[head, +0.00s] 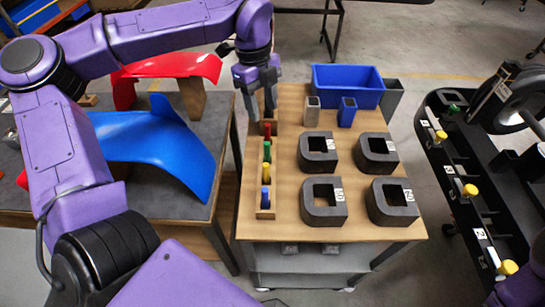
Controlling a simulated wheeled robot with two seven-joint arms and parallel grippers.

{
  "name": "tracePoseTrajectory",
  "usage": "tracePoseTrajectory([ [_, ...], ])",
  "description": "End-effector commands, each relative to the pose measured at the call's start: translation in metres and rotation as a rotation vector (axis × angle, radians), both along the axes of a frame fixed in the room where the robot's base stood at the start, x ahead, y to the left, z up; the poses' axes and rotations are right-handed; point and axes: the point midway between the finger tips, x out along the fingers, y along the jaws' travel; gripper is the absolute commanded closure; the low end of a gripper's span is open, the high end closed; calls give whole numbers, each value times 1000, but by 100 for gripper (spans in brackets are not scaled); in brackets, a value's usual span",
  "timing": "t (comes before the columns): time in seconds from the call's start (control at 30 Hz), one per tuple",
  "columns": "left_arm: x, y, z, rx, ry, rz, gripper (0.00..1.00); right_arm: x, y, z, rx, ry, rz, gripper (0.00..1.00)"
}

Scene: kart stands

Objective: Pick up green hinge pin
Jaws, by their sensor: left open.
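A narrow wooden rack (265,214) stands along the left side of the wooden-topped cart. It holds a row of coloured pins: red (267,129) at the far end, then what looks like the green hinge pin (267,151), then yellow (266,172) and blue (265,197) toward me. My left gripper (263,110) points down over the far end of the rack, beyond the green pin and close to the red one. It is open, with nothing seen between its fingers. Whether it touches the red pin is unclear. My right gripper is not in view.
Several dark square-holed blocks (319,146) fill the cart's middle and right. A blue bin (348,80) and small grey (312,110) and blue (347,112) holders stand behind them. Left is a table with red (170,66) and blue (165,143) panels. Right is a black kart frame (447,170) with yellow knobs.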

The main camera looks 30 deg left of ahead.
Motion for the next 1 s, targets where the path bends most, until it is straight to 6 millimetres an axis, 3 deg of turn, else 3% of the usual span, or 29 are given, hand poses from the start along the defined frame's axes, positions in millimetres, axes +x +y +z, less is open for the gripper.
tracePoseTrajectory([
  [0.07, 1, -1, -11, 1, 3, -2, 51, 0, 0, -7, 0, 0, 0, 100],
  [0.7, -9, -9, -107, 2, 4, -3, 51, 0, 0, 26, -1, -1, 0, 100],
  [0.93, -9, -9, -112, 2, 0, -1, 51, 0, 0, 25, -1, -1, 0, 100],
  [0.97, -9, -9, -112, 2, 0, -1, 55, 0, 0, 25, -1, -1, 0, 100],
  [1.0, -9, -9, -112, 2, 0, -1, 68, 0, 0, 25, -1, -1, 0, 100],
])
